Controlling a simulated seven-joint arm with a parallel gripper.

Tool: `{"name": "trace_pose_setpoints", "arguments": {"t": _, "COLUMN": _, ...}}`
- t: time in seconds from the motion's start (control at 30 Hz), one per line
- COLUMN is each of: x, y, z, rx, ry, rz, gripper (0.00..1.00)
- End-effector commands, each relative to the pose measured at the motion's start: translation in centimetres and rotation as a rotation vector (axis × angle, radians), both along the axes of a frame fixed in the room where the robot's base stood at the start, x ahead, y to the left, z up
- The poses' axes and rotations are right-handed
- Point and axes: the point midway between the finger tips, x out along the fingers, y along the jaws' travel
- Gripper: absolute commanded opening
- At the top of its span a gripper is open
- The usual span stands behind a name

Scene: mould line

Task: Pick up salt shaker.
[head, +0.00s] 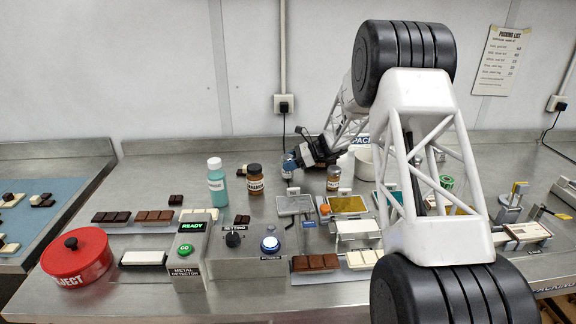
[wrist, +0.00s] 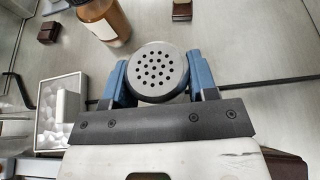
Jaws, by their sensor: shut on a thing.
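The salt shaker (wrist: 157,72) has a round grey top with several dark holes, seen from above in the wrist view. My gripper (wrist: 158,78) has blue fingers closed on both sides of the shaker, just below its top. In the head view, my gripper (head: 291,163) is at the back middle of the steel bench, and the shaker (head: 288,167) shows small between the fingers. Its lower body is mostly hidden in the wrist view. I cannot tell whether its base touches the bench.
A brown bottle (head: 255,180) and a teal bottle (head: 216,183) stand left of my gripper. A brown jar (head: 333,179) stands close on its right. A tilted metal tray (head: 294,205) lies in front. A red reject tub (head: 76,262) is at the front left.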

Motion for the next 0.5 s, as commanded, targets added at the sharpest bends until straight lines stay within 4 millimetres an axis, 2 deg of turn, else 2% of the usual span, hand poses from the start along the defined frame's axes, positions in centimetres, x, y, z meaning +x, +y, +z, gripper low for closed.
{"name": "trace_pose_setpoints", "arguments": {"t": 0.5, "x": 0.0, "y": 0.0, "z": 7.1, "rx": 0.0, "ry": -0.004, "rz": 0.001, "gripper": 0.27}}
